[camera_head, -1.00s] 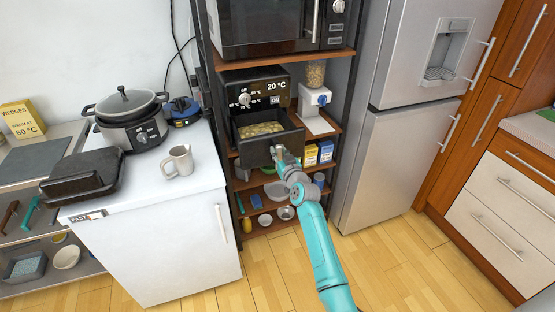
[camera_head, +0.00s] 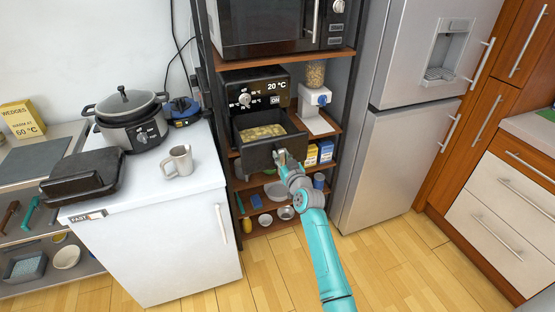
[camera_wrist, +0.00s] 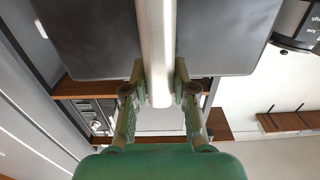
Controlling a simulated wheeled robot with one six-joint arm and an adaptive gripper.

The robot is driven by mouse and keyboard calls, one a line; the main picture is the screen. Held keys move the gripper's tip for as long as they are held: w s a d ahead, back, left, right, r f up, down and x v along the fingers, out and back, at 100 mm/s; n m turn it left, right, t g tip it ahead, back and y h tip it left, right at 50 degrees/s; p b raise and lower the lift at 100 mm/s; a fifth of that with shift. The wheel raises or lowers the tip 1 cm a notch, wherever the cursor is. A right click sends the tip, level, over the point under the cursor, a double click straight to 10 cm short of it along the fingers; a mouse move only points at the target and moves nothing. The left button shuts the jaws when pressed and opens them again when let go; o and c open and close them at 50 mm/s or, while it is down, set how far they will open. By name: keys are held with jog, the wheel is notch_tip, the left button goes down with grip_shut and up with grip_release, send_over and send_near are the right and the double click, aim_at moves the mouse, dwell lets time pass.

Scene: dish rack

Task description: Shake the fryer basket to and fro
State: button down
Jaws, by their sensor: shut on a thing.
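The fryer basket (camera_head: 258,153) is a dark drawer-like box with pale yellow food (camera_head: 262,131) inside. It is pulled out of the black fryer (camera_head: 265,87) on the shelf, whose display reads 20 °C and ON. My gripper (camera_head: 281,158) is at the basket's front. In the wrist view my gripper (camera_wrist: 161,95) is shut on the basket's light metal handle (camera_wrist: 156,50), with one finger on each side. The dark basket front (camera_wrist: 95,45) lies behind the handle there. The handle is mostly hidden by my gripper in the head view.
A white dispenser (camera_head: 314,98) stands right of the fryer. Yellow and blue boxes (camera_head: 318,154) and bowls (camera_head: 276,190) sit on the shelves below. A microwave (camera_head: 270,25) is above. The fridge (camera_head: 400,150) stands right, a white cabinet (camera_head: 160,240) left. The floor in front is clear.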

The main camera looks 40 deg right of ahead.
jog(key=shift+x, duration=1.4)
jog(key=shift+v, duration=4.65)
jog(key=c, duration=0.9)
grip_release()
jog(key=shift+s, duration=0.15)
jog(key=shift+v, duration=0.75)
jog(key=v, duration=0.6)
